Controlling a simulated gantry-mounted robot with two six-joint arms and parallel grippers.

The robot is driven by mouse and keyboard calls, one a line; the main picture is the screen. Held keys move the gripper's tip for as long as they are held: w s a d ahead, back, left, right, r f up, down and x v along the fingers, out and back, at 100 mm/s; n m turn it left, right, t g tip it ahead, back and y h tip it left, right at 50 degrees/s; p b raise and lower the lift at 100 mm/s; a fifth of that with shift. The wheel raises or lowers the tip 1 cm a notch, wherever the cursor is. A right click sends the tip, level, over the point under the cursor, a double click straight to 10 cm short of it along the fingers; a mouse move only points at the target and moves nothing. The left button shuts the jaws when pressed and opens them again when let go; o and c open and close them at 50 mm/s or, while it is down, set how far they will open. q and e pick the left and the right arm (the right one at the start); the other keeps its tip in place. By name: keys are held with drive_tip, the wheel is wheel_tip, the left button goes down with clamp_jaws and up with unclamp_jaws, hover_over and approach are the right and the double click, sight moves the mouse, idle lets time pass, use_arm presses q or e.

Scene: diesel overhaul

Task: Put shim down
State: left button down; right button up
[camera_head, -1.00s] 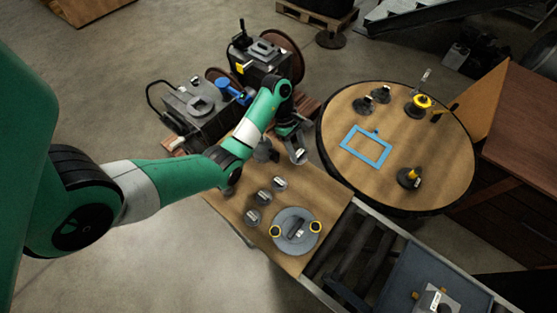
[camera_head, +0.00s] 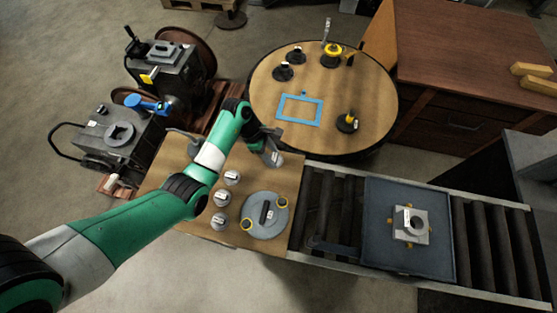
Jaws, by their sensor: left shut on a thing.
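My left gripper (camera_head: 268,143) is over the far right part of the wooden bench top (camera_head: 183,218). It is shut on a small grey round shim (camera_head: 276,159) with a pale label. The fingers are small and partly hidden by the wrist. I cannot tell whether the shim touches the bench. Three similar labelled grey discs, the nearest ones (camera_head: 222,198) (camera_head: 218,221) and a farther one (camera_head: 232,177), lie in a row on the bench. My right gripper is not in view.
A grey round plate (camera_head: 265,228) with two yellow rings lies at the bench front. A roller conveyor with a blue-grey tray (camera_head: 384,253) adjoins on the right. A round table (camera_head: 365,91) with a blue frame (camera_head: 283,109) stands behind. Machines (camera_head: 120,135) stand at left.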

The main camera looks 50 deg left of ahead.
sight(277, 161)
use_arm(q)
drive_tip(key=shift+w+d+f, duration=0.25)
drive_tip(key=shift+d+f, duration=0.1)
drive_tip(key=shift+f, duration=0.15)
drive_tip(key=shift+w+d+f, duration=0.25)
drive_tip(key=shift+d+f, duration=0.05)
drive_tip(key=shift+f, duration=0.2)
drive_tip(key=shift+w+d+f+b, duration=0.1)
drive_tip(key=shift+f+b, duration=0.15)
drive_tip(key=shift+b, duration=0.05)
drive_tip(key=x, duration=0.1)
drive_tip(key=b+x, duration=0.1)
drive_tip(key=x, duration=0.1)
drive_tip(key=shift+a+f, duration=0.1)
drive_tip(key=shift+a, duration=0.1)
drive_tip(key=shift+s+f, duration=0.2)
drive_tip(key=shift+s, duration=0.05)
drive_tip(key=shift+f+b, duration=0.2)
drive_tip(key=shift+b, duration=0.1)
drive_tip(key=shift+c, duration=1.7)
unclamp_jaws()
